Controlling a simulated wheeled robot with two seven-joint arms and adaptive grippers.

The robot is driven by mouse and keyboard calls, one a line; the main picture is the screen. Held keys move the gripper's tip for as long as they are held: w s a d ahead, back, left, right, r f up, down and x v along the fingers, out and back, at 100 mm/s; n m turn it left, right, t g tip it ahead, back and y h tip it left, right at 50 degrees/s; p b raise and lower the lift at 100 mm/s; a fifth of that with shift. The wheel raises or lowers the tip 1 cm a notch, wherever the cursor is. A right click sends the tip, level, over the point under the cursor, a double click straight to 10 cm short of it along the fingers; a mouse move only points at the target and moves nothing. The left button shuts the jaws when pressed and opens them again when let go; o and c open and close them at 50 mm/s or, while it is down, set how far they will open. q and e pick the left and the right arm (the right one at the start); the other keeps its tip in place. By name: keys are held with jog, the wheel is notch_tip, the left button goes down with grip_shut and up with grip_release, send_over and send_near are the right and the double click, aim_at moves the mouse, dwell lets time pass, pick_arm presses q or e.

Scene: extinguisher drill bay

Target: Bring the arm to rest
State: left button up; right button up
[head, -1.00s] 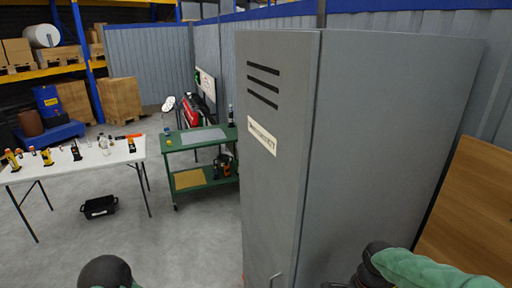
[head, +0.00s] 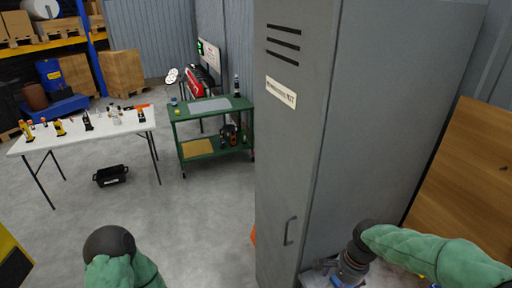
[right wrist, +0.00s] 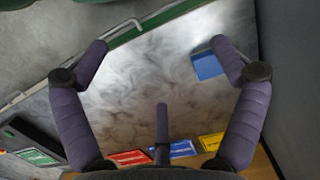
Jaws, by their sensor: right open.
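In the head view my right arm, in a green sleeve, reaches in from the right and ends low in front of the grey locker (head: 358,120). My left arm shows only as a green sleeve and dark joint at the bottom left; its gripper is out of view.
The locker, with a handle (head: 289,231), stands close in front. A wooden panel (head: 470,175) is at right. A green cart (head: 213,128) and a white table (head: 85,134) with several small items stand farther back. Red, blue and green cards lie at the wrist view's bottom.

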jog(key=s+a+f+n+b, duration=0.3)
jog(key=s+a+f, duration=0.1)
jog(key=f, duration=0.7)
jog(key=s+a+f+n+y+b, duration=0.1)
jog(key=s+a+f+n+b, duration=0.2)
jog(key=f, duration=0.9)
jog(key=s+a+f+n+y+b, duration=0.1)
jog(key=s+a+f+n+b, duration=0.2)
jog(key=s+a+f, duration=0.3)
notch_tip(320, 180, down, 6)
jog(key=shift+a+r+n+t, duration=0.15)
jog(key=shift+a+n+t, duration=0.2)
jog(key=shift+a, duration=0.3)
